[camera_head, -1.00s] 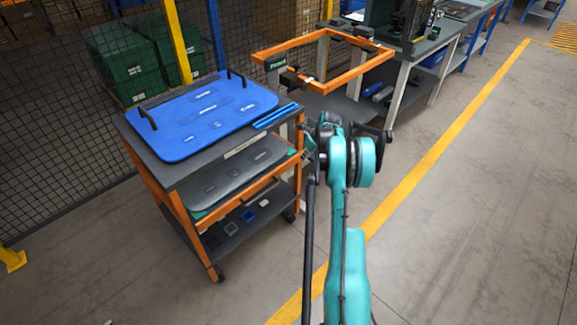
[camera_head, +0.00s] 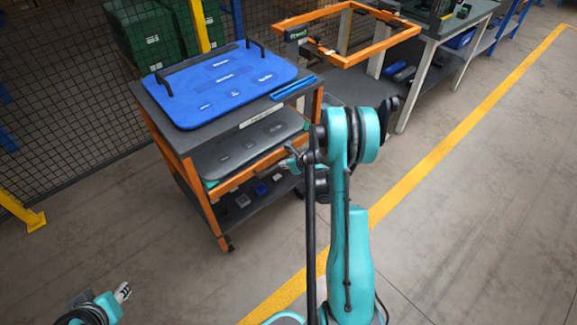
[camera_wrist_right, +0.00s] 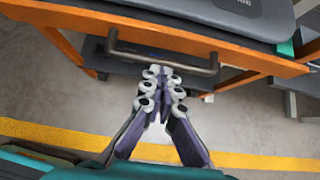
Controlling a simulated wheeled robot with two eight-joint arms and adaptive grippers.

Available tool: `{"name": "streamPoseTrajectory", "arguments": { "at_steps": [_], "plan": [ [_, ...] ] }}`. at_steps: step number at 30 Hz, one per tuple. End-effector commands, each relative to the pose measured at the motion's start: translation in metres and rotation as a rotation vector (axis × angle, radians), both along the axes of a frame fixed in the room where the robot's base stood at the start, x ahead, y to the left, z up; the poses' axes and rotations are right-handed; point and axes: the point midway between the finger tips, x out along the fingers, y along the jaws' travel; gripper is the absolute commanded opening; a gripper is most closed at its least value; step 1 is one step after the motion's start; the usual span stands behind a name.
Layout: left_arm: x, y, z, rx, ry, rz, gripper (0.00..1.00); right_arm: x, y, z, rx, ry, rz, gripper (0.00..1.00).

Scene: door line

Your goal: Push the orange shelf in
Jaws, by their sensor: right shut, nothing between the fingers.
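The orange shelf (camera_head: 237,180) is the middle level of an orange-framed cart, with a grey panel (camera_head: 240,148) lying on it. In the right wrist view, its orange front bar (camera_wrist_right: 255,63) carries a dark handle (camera_wrist_right: 165,60). My right gripper (camera_head: 290,162) is at the shelf's front right in the head view. In the wrist view, the right gripper (camera_wrist_right: 162,85) is shut and empty, its tips close to the handle; contact cannot be told. My left gripper (camera_head: 122,292) is at the lower left, away from the cart; its finger gap is unclear.
A blue panel (camera_head: 225,85) with black handles lies on the cart's top. Small items rest on its bottom shelf (camera_head: 235,212). An orange frame (camera_head: 350,50) and a workbench (camera_head: 440,30) stand behind. A mesh fence (camera_head: 60,110) is left; floor is clear at right.

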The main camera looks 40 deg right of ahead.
Motion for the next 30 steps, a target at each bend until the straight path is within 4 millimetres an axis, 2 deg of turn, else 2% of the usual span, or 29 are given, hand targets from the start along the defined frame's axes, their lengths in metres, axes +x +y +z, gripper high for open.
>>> {"name": "streamPoseTrajectory", "arguments": {
  "at_steps": [1, 5, 12, 18, 26, 30],
  "plan": [
    [0.000, 0.000, -0.008, 0.000, 0.000, 0.000, 0.35, 0.009, 0.002, -0.012, 0.001, 0.000, 0.002, 0.00],
    [0.000, 0.000, -0.018, 0.000, 0.000, 0.000, 0.35, 0.027, 0.003, -0.031, 0.000, 0.000, 0.001, 0.00],
    [0.000, 0.000, -0.028, 0.000, 0.000, 0.000, 0.35, 0.059, 0.006, -0.029, 0.001, 0.000, 0.001, 0.00],
    [0.000, 0.000, -0.029, 0.000, 0.000, 0.000, 0.35, 0.067, 0.006, -0.027, 0.001, 0.000, -0.001, 0.00],
    [0.000, 0.000, -0.029, 0.000, 0.000, 0.000, 0.35, 0.067, 0.006, -0.027, 0.001, 0.000, -0.001, 0.00],
    [0.000, 0.000, -0.029, 0.000, 0.000, 0.000, 0.35, 0.082, 0.007, -0.027, 0.000, 0.000, 0.001, 0.00]
  ]
}}
